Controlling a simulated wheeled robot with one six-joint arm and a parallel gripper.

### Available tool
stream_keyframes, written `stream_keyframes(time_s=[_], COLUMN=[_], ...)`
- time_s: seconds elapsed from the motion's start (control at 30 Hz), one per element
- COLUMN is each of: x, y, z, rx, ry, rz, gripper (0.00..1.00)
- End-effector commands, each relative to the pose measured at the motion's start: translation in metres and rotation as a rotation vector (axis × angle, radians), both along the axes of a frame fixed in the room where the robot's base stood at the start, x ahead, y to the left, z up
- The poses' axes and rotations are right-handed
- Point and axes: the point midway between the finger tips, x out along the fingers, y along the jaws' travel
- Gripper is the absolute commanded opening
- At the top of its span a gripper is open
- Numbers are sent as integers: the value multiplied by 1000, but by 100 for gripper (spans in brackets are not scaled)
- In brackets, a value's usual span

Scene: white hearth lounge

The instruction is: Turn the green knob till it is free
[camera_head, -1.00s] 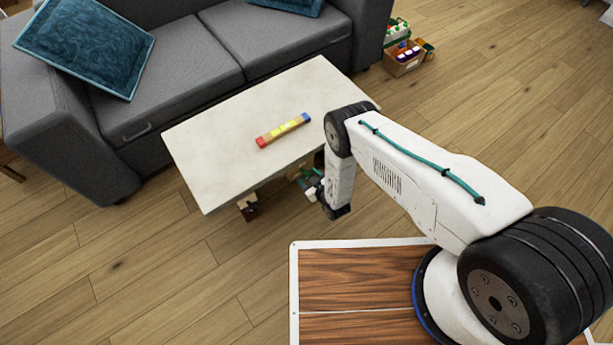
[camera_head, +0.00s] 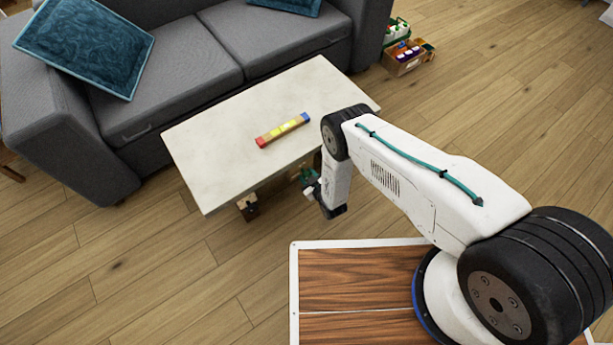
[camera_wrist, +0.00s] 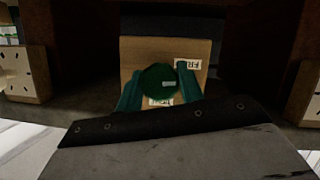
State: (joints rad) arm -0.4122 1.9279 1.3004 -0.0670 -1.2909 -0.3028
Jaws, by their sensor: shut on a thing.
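The green knob (camera_wrist: 158,84) is a dark green round piece in the middle of the wrist view. It sits in front of an upright tan board (camera_wrist: 138,54) with white labels. My gripper (camera_wrist: 160,88) has one teal finger on each side of the knob and is shut on it. In the head view my gripper (camera_head: 309,188) is low at the front right edge of the table, and the knob cannot be made out there. How the knob joins the board is hidden behind it.
A pale low table (camera_head: 215,155) bears a multicoloured bar (camera_head: 283,131). Wooden blocks with dark spots (camera_wrist: 22,76) stand beside the board. A grey sofa (camera_head: 185,60) is behind the table. Open wooden floor lies in front and to the right.

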Motion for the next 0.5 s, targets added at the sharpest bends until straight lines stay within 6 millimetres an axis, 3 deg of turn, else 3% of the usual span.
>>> stream_keyframes(time_s=[0.5], x=[-3], y=[2], z=[-1], rx=[-274], ry=[-185], rz=[8], gripper=[15])
